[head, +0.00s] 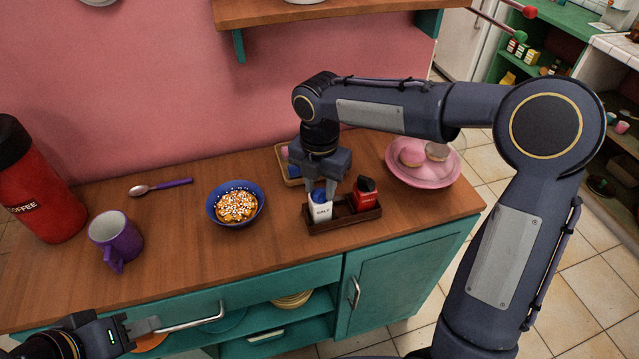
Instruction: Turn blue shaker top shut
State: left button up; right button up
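The salt shaker (320,212) has a white body with dark lettering and a blue top (322,198). It stands in the left part of a dark wooden caddy (345,223). My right gripper (321,188) points down from above, with its two fingers apart and their tips at the blue top. I cannot tell whether the fingers touch or grip it, and they partly hide it. A red shaker (365,194) with a black top stands in the right part of the caddy. My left gripper (152,326) is low at the bottom left, in front of the cabinet, clear of the shakers.
A blue bowl of food (212,207) stands left of the caddy, a pink plate (430,180) right of it. A small tray (281,160) lies behind. A purple mug (114,238), a spoon (160,186) and a red coffee canister (45,205) are further left. A wall shelf (290,12) hangs above.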

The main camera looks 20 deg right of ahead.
jog(key=shift+c, duration=0.4)
grip_shut()
jog(key=shift+m+p, duration=0.3)
jog(key=shift+m, duration=1.7)
jog(key=shift+w+m+p, duration=0.1)
jog(key=shift+m+p, duration=0.35)
jog(key=shift+m, duration=4.15)
jog(key=shift+w+m, duration=0.15)
jog(key=shift+m, duration=2.15)
